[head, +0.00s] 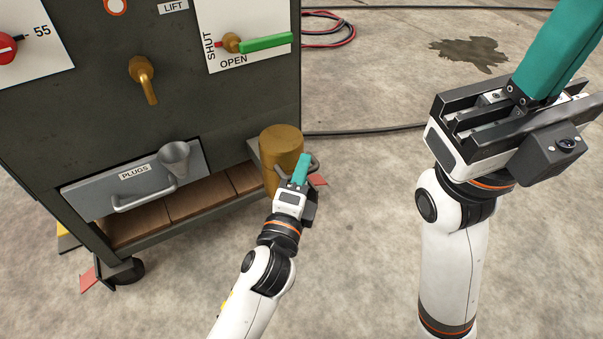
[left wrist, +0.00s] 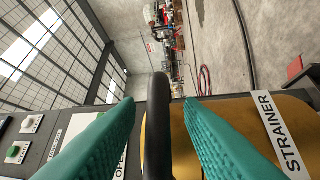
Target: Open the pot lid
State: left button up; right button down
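The pot is a brass cylinder (head: 280,147) at the right front corner of the dark machine, with a flat round top. Its dark handle (head: 314,164) shows at its right side. In the left wrist view the dark handle (left wrist: 158,120) runs between my two teal fingers, and the brass surface (left wrist: 263,118) bears a STRAINER label (left wrist: 278,140). My left gripper (head: 301,168) is at the handle; its fingers stand either side with a visible gap to each. My right gripper (head: 560,45) is raised at the right, far from the pot; its finger opening is not clear.
The machine carries a PLUGS drawer (head: 135,180) with a grey funnel (head: 175,158) in front of it, a brass tap (head: 143,78) and a green lever (head: 265,43). A black cable (head: 370,131) lies on the floor. The floor right of the pot is open.

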pick_arm(q)
grip_shut()
jog(key=shift+r, duration=0.1)
dwell(0.3)
